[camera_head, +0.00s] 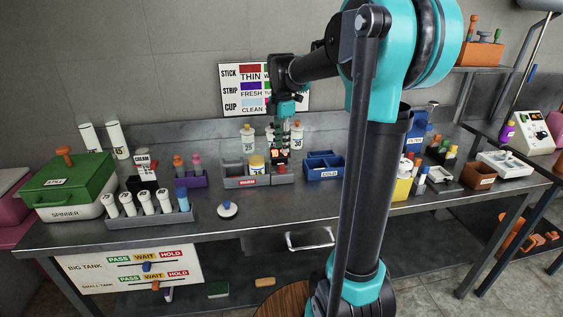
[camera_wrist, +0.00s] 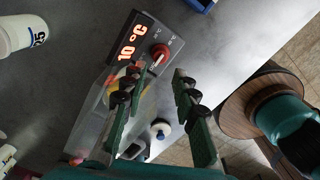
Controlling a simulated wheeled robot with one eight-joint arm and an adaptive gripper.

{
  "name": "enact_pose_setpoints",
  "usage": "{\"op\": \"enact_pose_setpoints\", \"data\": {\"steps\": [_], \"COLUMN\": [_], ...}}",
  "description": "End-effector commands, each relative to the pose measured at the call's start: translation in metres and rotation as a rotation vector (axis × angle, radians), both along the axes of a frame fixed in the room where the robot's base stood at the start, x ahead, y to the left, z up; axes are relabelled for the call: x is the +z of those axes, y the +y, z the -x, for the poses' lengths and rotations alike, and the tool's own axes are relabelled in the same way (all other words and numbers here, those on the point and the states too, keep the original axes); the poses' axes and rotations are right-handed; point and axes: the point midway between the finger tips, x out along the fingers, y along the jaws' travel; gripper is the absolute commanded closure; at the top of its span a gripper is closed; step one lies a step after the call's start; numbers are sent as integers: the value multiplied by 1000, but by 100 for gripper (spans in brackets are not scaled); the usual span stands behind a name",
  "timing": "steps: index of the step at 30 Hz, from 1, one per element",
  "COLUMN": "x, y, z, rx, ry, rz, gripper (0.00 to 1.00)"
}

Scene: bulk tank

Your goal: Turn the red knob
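The red knob (camera_wrist: 159,53) sits on a grey control box beside a lit display (camera_wrist: 133,42) reading 10 °C. Small markings surround the knob. In the head view my gripper (camera_head: 280,138) points down above the grey box.
Bottles labelled 25 (camera_head: 248,138) and 30 (camera_head: 297,136) stand behind the grey box. A blue tray (camera_head: 323,173) marked COLD is to its right and a purple rack (camera_head: 190,180) to its left. A white round piece with a blue knob (camera_head: 227,209) lies near the front edge, with clear bench around it.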

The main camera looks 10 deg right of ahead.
Motion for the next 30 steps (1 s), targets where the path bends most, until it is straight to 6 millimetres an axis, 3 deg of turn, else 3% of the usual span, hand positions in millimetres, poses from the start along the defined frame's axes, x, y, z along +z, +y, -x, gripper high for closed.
{"op": "enact_pose_setpoints", "data": {"steps": [6, 12, 24, 30], "x": [-42, -65, -73, -73], "y": [0, 0, 0, 0], "z": [0, 0, 0, 0], "rx": [0, -1, -1, -1], "ry": [0, 0, 0, 0], "rz": [0, 0, 0, 0], "gripper": [71, 71, 71, 93]}}
